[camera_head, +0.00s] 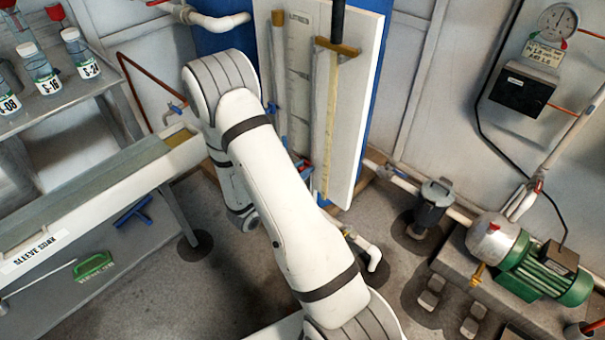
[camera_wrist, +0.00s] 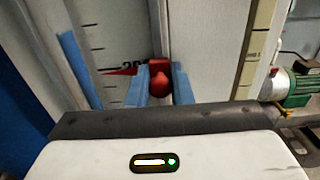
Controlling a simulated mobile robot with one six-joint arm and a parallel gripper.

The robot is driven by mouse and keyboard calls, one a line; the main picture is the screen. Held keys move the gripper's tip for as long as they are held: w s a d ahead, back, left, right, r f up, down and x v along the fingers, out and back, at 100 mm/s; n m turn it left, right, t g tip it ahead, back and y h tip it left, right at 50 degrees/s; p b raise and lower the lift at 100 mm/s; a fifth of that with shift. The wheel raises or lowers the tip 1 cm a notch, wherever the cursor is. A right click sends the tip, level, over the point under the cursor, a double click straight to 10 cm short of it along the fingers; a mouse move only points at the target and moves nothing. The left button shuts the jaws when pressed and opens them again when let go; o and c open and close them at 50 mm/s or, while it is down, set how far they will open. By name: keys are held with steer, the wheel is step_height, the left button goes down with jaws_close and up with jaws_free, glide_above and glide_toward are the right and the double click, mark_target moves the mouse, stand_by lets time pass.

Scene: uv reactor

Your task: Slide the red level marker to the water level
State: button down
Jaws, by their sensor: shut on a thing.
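The red level marker (camera_wrist: 159,67) has a round knob and a thin pointer reaching left over the printed scale (camera_wrist: 98,50), beside a partly covered large number. My gripper's (camera_wrist: 163,86) two blue fingers are shut on the marker's knob, one on each side. In the head view the gripper (camera_head: 306,170) shows as a small blue and red patch low on the white scale board (camera_head: 300,65), largely hidden by my arm. A sight tube (camera_head: 278,80) stands left of the scale. I cannot make out the water level in either view.
A soak trough (camera_head: 60,205) and a bottle shelf (camera_head: 60,90) are at the left. A green pump (camera_head: 545,275) and a dark canister (camera_head: 432,208) stand at the right. The floor between is partly clear.

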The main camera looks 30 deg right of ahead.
mark_target(311, 148)
step_height(311, 148, up, 6)
steer(key=p, duration=0.2)
steer(key=shift+w+a+f+p, duration=0.1)
steer(key=shift+w+f+p, duration=0.1)
steer(key=shift+p, duration=0.1)
steer(key=c, duration=1.3)
jaws_free()
steer(key=shift+s, duration=0.1)
steer(key=shift+c, duration=0.2)
steer(key=v, duration=0.8)
steer(key=shift+p, duration=0.3)
